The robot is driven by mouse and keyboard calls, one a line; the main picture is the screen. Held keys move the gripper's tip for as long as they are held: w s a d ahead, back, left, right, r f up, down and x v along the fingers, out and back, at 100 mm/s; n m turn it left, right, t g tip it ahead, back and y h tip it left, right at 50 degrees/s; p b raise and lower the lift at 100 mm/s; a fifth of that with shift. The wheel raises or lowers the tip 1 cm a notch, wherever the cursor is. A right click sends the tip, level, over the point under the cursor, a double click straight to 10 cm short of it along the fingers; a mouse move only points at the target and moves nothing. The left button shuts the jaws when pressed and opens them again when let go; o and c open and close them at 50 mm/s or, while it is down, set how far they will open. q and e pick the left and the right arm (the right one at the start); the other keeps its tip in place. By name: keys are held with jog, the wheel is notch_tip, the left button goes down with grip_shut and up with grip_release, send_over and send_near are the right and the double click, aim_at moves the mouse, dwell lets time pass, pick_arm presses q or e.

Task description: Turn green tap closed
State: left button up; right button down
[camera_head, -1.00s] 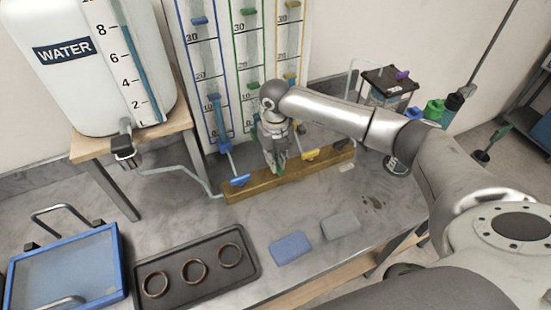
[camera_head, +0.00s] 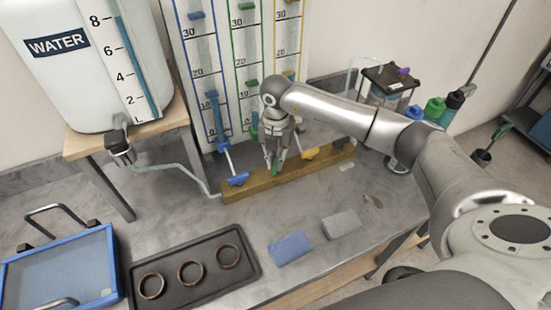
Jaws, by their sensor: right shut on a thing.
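The green tap (camera_head: 274,168) sits in the middle of a wooden bar on the bench, between a blue tap (camera_head: 238,179) on its left and a yellow tap (camera_head: 310,154) on its right. My right gripper (camera_head: 274,161) reaches down from above and is shut on the green tap. The fingers and wrist hide part of the tap and the foot of the green column. The wooden bar (camera_head: 258,188) lies flat in front of the marked board (camera_head: 204,75). My left gripper is not in view.
A large water tank (camera_head: 85,95) on a wooden stand is at the left, with a hose running to the bar. A dark tray (camera_head: 205,300) with three rings and two sponges, blue (camera_head: 290,249) and grey (camera_head: 341,223), lie in front. A blue-framed tray (camera_head: 60,268) is at lower left.

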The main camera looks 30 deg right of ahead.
jog(key=m, duration=0.4)
jog(key=shift+s+d+m, duration=0.1)
jog(key=shift+m, duration=0.3)
jog(key=m, duration=0.5)
jog(key=shift+s+r, duration=0.1)
jog(key=shift+m, duration=0.3)
jog(key=c, duration=1.5)
grip_release()
notch_tip(320, 180, up, 12)
jog(key=shift+s, duration=0.1)
